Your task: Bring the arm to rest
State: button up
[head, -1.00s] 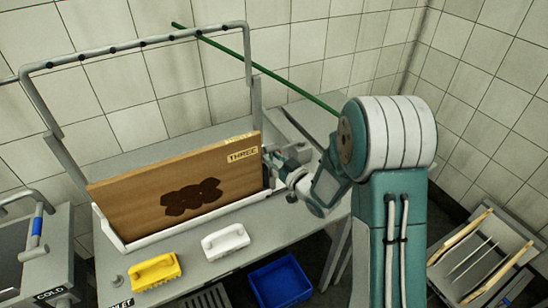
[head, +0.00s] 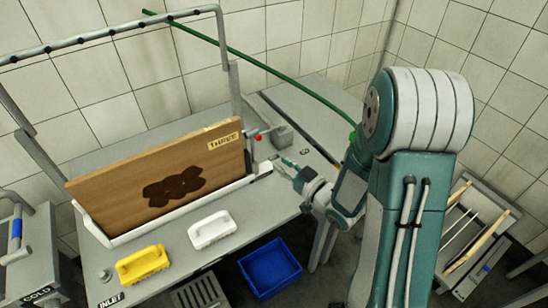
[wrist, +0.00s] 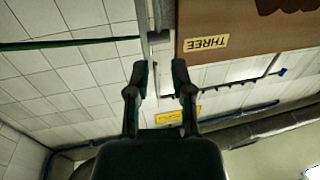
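My gripper (head: 284,168) is at the right end of the wooden board, above the grey table, on the end of my teal and white arm. In the wrist view my gripper (wrist: 160,78) shows two dark fingers standing apart with nothing between them. The wooden board (head: 130,180), labelled "THREE" with a dark mark, stands upright in a white tray (head: 118,238). The board also shows at the upper right of the wrist view (wrist: 240,48), apart from the fingers.
A yellow brush (head: 142,263) and a white brush (head: 212,229) lie in front of the board. A blue bin (head: 270,268) is on the floor. A grey frame (head: 110,33) rises behind the board. A green hose (head: 250,62) runs across the back. A rack (head: 470,240) stands right.

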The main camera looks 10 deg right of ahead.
dwell(0.5)
jog(key=s+d+r+m+g+h, duration=0.2)
jog(key=d+r+m+g+h, duration=0.15)
jog(key=d+r+h, duration=0.5)
jog(key=s+a+r+m+g, duration=0.1)
jog(key=s+a+r+g, duration=0.1)
jog(key=s, duration=0.8)
jog(key=s+a+r+m+g+h, duration=0.1)
jog(key=s+a+r+m+g, duration=0.1)
jog(key=s, duration=0.8)
jog(key=shift+s+a+r+g, duration=0.2)
jog(key=shift+a+r+g, duration=0.4)
jog(key=shift+r+g, duration=0.3)
jog(key=shift+f+h, duration=0.1)
jog(key=shift+h, duration=0.15)
